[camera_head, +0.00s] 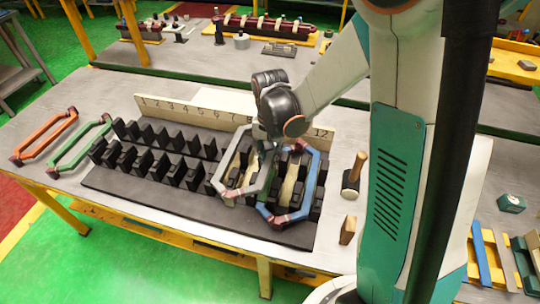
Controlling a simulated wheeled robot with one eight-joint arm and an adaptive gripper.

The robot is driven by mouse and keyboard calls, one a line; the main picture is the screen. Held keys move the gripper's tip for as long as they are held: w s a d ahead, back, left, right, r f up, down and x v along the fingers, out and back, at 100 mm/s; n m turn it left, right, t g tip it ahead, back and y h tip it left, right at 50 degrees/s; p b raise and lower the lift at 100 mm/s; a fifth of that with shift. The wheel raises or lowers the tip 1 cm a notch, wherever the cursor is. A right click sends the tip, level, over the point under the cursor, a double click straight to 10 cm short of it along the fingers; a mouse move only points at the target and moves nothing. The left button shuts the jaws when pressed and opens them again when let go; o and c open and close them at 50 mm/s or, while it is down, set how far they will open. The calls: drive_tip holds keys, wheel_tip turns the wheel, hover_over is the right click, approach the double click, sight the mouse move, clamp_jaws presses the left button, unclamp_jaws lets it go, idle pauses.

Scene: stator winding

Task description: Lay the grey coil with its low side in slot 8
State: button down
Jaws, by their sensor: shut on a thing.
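The grey coil (230,174) is a long hexagonal loop with dark red marks at its lower end. It is over the right half of the black slotted stator block (125,189), overlapping the left side of the blue coil (318,180). My gripper (266,143) is at the far upper part of the grey coil and is shut on it; the fingers are mostly hidden by my wrist. Whether the grey coil's sides are down in slots cannot be told. The number board (180,116) behind the block shows 1 to 7, part of 8, and 12; my arm hides the others.
A green coil (80,146) and an orange coil (43,135) lie on the table left of the block. A mallet (354,175) and a small wooden block (347,230) are at the right. The left slots are empty.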

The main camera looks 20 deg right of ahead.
drive_tip(key=shift+s+f+b, duration=0.1)
drive_tip(key=shift+f+b, duration=2.75)
drive_tip(key=shift+f, duration=0.4)
drive_tip(key=c, duration=1.4)
unclamp_jaws()
drive_tip(key=shift+o, duration=0.2)
drive_tip(key=shift+r+p, duration=0.6)
drive_tip(key=shift+r, duration=0.3)
drive_tip(key=shift+r+p, duration=2.55)
drive_tip(key=shift+r, duration=1.15)
wheel_tip(320, 180, up, 12)
hover_over(270, 175)
drive_tip(key=shift+d, duration=0.1)
